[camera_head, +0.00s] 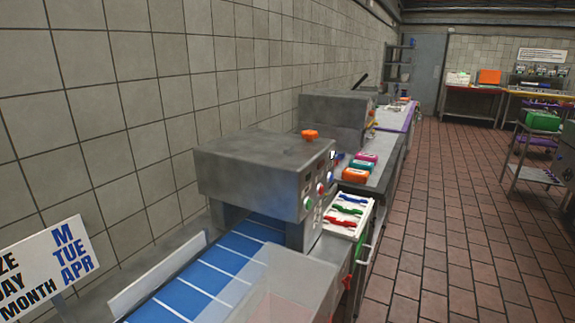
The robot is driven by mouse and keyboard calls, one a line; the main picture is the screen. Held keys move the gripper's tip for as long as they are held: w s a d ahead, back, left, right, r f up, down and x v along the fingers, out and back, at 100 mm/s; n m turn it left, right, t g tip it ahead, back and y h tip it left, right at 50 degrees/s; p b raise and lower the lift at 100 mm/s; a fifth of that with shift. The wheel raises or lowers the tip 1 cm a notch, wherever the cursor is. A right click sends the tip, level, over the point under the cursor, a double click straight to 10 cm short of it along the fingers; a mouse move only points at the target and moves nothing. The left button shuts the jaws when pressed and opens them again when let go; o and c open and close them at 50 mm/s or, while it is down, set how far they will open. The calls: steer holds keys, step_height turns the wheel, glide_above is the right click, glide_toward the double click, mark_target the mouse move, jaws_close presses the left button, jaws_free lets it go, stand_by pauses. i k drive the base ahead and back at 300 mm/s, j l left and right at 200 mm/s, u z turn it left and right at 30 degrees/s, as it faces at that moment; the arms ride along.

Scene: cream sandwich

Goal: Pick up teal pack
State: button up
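Several small coloured packs lie on the grey counter just past the grey machine in the middle of the view. My gripper is not in view.
A grey machine (262,172) with buttons stands over a blue conveyor (205,278) along the tiled wall. A cart with a green box (543,121) stands at right. The red tiled floor (440,235) is clear.

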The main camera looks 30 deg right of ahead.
mark_target(354, 164)
steer(key=i+l+u, duration=0.25)
steer(key=l+u, duration=0.15)
steer(key=l, duration=0.95)
steer(key=l+u, duration=0.45)
steer(key=l, duration=0.9)
steer(key=i, duration=0.05)
